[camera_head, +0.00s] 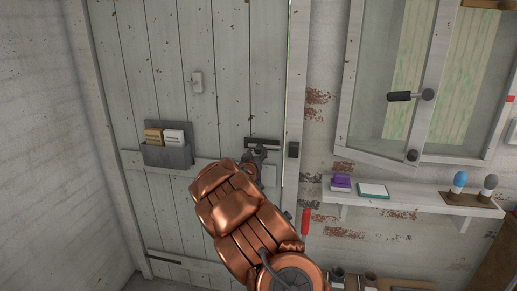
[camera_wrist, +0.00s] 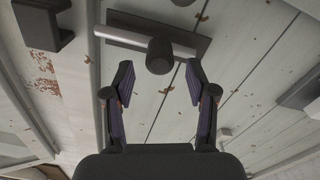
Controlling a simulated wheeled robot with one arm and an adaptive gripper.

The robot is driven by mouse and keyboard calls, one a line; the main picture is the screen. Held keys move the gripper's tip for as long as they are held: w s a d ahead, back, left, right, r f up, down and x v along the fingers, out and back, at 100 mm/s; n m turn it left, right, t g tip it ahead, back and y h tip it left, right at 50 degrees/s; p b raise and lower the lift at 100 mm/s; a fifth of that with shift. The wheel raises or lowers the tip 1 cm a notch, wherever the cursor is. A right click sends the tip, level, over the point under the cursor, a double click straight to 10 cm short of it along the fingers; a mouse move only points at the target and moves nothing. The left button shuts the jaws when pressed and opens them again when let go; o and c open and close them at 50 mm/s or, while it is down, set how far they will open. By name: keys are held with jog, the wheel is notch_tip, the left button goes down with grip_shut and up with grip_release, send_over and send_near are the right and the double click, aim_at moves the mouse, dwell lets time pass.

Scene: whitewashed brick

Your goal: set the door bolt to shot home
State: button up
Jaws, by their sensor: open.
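The door bolt (camera_head: 262,142) is on the right edge of the grey plank door. In the wrist view it is a dark backplate with a silver bar (camera_wrist: 120,35) and a round dark knob (camera_wrist: 160,55). The dark keeper block (camera_head: 293,150) sits on the frame to the right of the door; it is at the upper left in the wrist view (camera_wrist: 43,24). A gap shows between the bar's end and the keeper. My gripper (camera_wrist: 158,80) is open and empty, with the knob just beyond and between its fingertips. In the head view my gripper (camera_head: 256,155) partly covers the bolt.
To the right are a window with a handle (camera_head: 410,96), a shelf (camera_head: 415,201) with small items, and a red-handled tool (camera_head: 305,221) hanging below.

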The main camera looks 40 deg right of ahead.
aim_at(257, 151)
jog(key=shift+p+x, duration=0.65)
jog(key=shift+x, duration=1.3)
grip_shut()
